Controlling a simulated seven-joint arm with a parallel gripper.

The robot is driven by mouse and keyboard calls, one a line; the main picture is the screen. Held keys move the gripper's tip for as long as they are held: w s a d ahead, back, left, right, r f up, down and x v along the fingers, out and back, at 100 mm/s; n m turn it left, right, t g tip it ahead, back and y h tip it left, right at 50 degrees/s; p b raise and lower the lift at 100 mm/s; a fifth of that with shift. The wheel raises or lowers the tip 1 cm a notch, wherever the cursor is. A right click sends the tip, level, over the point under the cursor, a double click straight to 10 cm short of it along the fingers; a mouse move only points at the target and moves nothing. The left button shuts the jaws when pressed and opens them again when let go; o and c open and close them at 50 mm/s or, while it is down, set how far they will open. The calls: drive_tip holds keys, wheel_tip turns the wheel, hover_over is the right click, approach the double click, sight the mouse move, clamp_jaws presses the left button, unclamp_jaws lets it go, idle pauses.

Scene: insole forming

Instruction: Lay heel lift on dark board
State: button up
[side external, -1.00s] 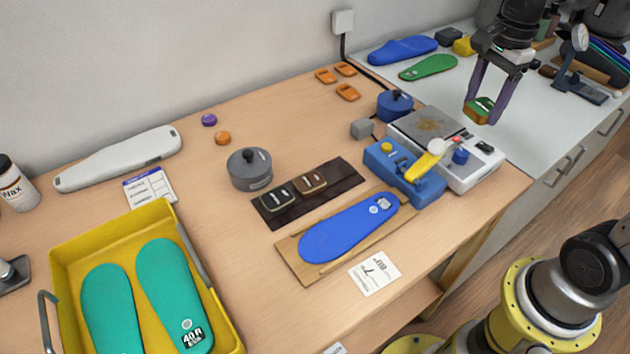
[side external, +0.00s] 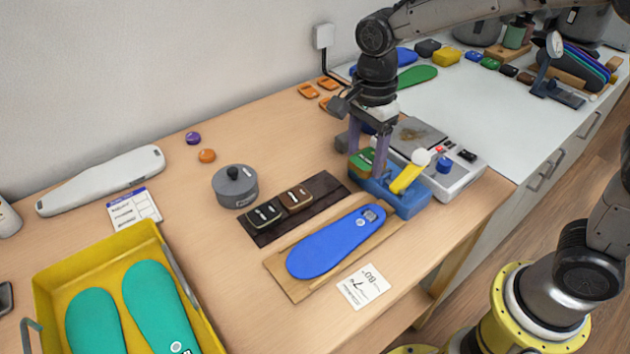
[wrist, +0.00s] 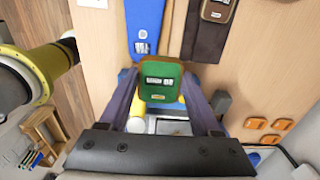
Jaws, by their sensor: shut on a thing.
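My gripper (side external: 369,158) is shut on a green heel lift (side external: 361,160) with a tan edge. It holds it above the blue clamp device, to the right of the dark board. In the wrist view the green lift (wrist: 160,82) sits between the purple fingers, its label facing the camera. The dark board (side external: 329,187) lies on the wooden table with a dark lift (side external: 263,215) and a brown lift (side external: 295,198) on its left and middle. Its right end is bare. The wrist view shows that bare end (wrist: 205,42) just beyond the held lift.
A blue insole (side external: 330,245) lies on a wooden board in front of the dark board. The blue device (side external: 405,200) with a yellow lever and a white scale (side external: 455,178) stand at right. A grey lidded pot (side external: 235,188) stands behind the board's left end.

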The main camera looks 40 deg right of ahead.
drive_tip(key=w+a+f, duration=0.1)
drive_tip(key=w+f, duration=0.1)
drive_tip(key=w, duration=0.2)
hover_over(321, 188)
drive_tip(key=f, duration=0.5)
drive_tip(key=shift+s+d+f, duration=0.1)
drive_tip(key=shift+s+d, duration=0.1)
drive_tip(key=shift+s, duration=0.05)
drive_tip(key=shift+w+a+f, duration=0.1)
drive_tip(key=shift+w+f, duration=0.15)
drive_tip(key=shift+f, duration=1.65)
drive_tip(key=shift+f, duration=0.15)
drive_tip(key=o, duration=1.3)
wheel_tip(321, 188, up, 12)
drive_tip(key=shift+r, duration=0.25)
